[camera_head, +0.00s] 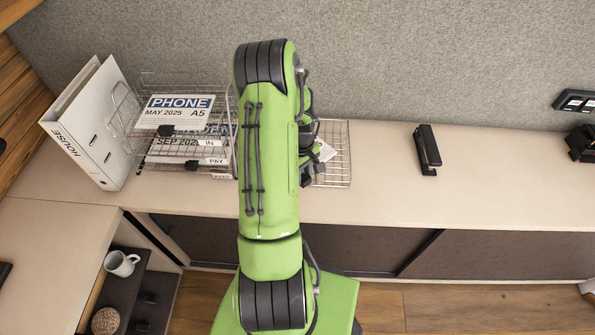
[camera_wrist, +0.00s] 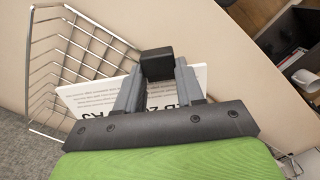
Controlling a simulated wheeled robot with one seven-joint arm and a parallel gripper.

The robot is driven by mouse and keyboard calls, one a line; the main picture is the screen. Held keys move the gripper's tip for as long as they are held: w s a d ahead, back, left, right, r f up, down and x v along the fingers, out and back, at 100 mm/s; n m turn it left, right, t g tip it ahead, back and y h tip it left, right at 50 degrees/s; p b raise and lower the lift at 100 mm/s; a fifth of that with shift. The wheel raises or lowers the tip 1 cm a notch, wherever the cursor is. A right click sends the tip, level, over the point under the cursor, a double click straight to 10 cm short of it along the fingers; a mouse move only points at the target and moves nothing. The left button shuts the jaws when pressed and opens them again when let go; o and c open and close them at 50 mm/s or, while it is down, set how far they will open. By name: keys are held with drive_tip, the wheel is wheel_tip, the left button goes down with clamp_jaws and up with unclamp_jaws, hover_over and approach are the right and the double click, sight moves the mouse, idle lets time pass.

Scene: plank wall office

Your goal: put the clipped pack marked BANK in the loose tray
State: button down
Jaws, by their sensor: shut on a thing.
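My gripper (camera_wrist: 157,80) is shut on a white clipped pack (camera_wrist: 215,118). The pack's large print is partly hidden by the fingers, and I cannot read BANK on it. A dark block sits at the fingertips. The loose wire tray (camera_wrist: 44,84) lies beside and partly behind the pack in the wrist view. In the head view the loose tray (camera_head: 340,183) stands on the cabinet top, just right of my arm. A white corner of the pack (camera_head: 326,150) shows over that tray. My arm hides most of the gripper there, and I cannot tell whether the pack touches the tray.
A stacked wire tray (camera_head: 137,88) at left holds packs, the top one marked PHONE (camera_head: 175,110). A white HOUSE binder (camera_head: 95,125) leans beside it. A black stapler (camera_head: 428,150) lies right of the loose tray. The cabinet top (camera_head: 500,185) is clear around the stapler.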

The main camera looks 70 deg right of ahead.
drive_tip(key=shift+w+f+b, duration=0.1)
drive_tip(key=shift+f+b, duration=0.3)
drive_tip(key=shift+f, duration=2.05)
drive_tip(key=c, duration=0.7)
unclamp_jaws()
wheel_tip(320, 180, up, 12)
drive_tip(key=p, duration=0.2)
drive_tip(key=shift+w+d+r, duration=0.15)
drive_tip(key=shift+w+d, duration=0.1)
drive_tip(key=shift+w, duration=0.1)
drive_tip(key=w+a+r+n+t+h, duration=0.1)
drive_tip(key=w+a+r+n+t, duration=0.2)
drive_tip(key=w+a+r, duration=1.35)
drive_tip(key=s+a+r+n+t, duration=0.1)
drive_tip(key=s+a+r, duration=0.2)
drive_tip(key=a, duration=0.7)
drive_tip(key=s+a+r+n+t, duration=0.2)
drive_tip(key=s+a+r, duration=0.1)
drive_tip(key=a, duration=0.8)
drive_tip(key=shift+s+a+r+y, duration=0.2)
drive_tip(key=shift+s+a+y, duration=0.1)
drive_tip(key=shift+s, duration=0.15)
